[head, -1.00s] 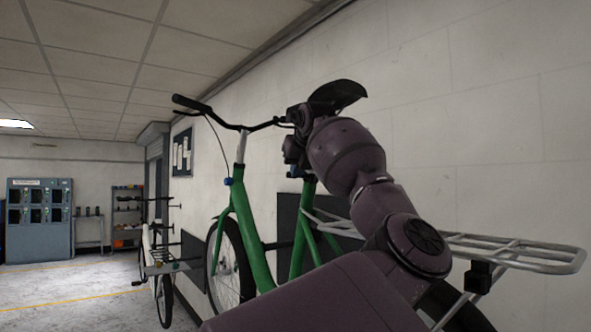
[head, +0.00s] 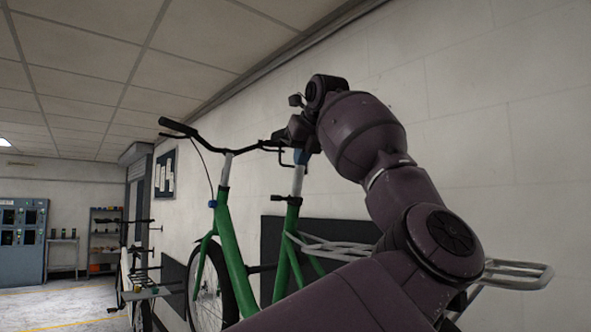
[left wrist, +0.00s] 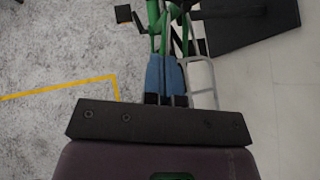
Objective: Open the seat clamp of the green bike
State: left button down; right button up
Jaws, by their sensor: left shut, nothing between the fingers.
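The green bike (head: 232,250) stands along the wall, its silver seat post (head: 297,181) rising from the green seat tube. The seat clamp (head: 287,199) is a small dark band with a lever at the top of that tube; whether it is open or closed is too small to tell. The saddle is mostly hidden behind my arm. My left gripper (head: 301,156) is shut and empty, beside the upper seat post and above the clamp; contact cannot be told. In the left wrist view its blue fingers (left wrist: 164,75) are together, pointing toward the green frame (left wrist: 165,22). My right gripper is out of view.
The bike's rear rack (head: 520,274) extends right behind my arm. The handlebar (head: 178,126) reaches left. A white bike (head: 128,275) stands farther back, with shelves (head: 105,240) and a blue-grey cabinet (head: 20,240) beyond. The floor at left is clear.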

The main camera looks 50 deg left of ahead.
pick_arm(q)
notch_tip(320, 180, down, 3)
jog(key=n+g, duration=0.1)
jog(key=p, duration=0.2)
send_near(276, 196)
jog(key=shift+d+f+x, duration=0.35)
jog(key=shift+f+x, duration=0.1)
jog(key=shift+x, duration=3.25)
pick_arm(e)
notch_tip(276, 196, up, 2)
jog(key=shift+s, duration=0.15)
pick_arm(q)
jog(key=shift+r, duration=0.1)
jog(key=shift+a+r+m+t, duration=0.15)
jog(key=shift+a+m+t, duration=0.2)
jog(key=shift+a, duration=0.3)
jog(key=shift+w+a+r, duration=0.1)
jog(key=shift+a, duration=0.05)
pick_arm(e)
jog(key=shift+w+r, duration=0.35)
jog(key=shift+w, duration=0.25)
